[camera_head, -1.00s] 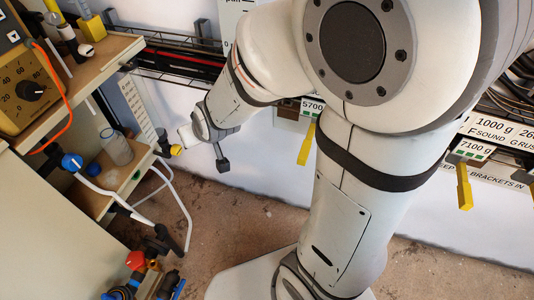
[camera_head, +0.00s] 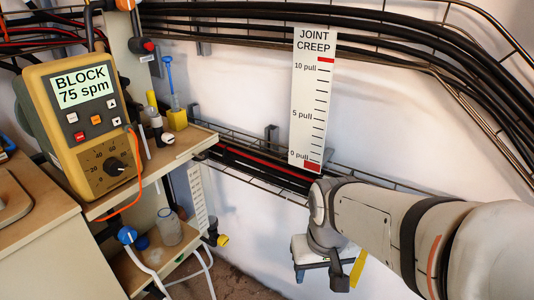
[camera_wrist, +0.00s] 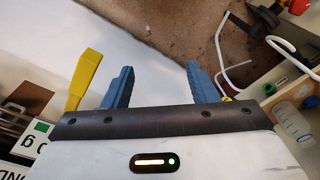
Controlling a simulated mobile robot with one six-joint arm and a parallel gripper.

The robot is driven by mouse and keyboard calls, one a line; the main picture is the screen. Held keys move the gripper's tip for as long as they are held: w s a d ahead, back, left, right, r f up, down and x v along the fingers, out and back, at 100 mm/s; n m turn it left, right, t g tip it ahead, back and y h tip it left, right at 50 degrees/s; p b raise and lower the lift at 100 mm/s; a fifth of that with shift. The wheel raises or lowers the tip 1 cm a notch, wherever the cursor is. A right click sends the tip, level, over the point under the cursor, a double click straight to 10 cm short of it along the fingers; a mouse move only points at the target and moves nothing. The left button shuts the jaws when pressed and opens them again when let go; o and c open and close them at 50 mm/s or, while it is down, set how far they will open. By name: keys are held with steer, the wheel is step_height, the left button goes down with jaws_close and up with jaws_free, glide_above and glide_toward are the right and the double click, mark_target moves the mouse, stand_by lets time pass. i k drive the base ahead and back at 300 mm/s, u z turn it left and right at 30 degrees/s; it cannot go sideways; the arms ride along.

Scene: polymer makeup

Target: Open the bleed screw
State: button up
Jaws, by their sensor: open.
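I cannot tell for certain which part is the bleed screw. A yellow pump unit (camera_head: 70,128) stands on the bench at the left of the head view, its screen reading "BLOCK 75 spm". A yellow-ended fitting (camera_head: 221,240) sits lower, beside the lower shelf. My gripper (camera_wrist: 160,78) is open and empty in the wrist view, its two blue fingers apart over wall and floor. In the head view the gripper (camera_head: 320,272) is low at centre right, away from the bench.
A clear bottle (camera_head: 170,228) stands on the lower shelf, near white tubing. A "JOINT CREEP" scale (camera_head: 312,110) hangs on the wall, with cable racks behind. Brown floor lies below.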

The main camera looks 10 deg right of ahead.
mark_target(149, 111)
steer(key=u, duration=0.75)
steer(key=k, duration=0.7)
steer(key=z, duration=0.25)
steer(key=i, duration=0.5)
steer(key=u, duration=0.05)
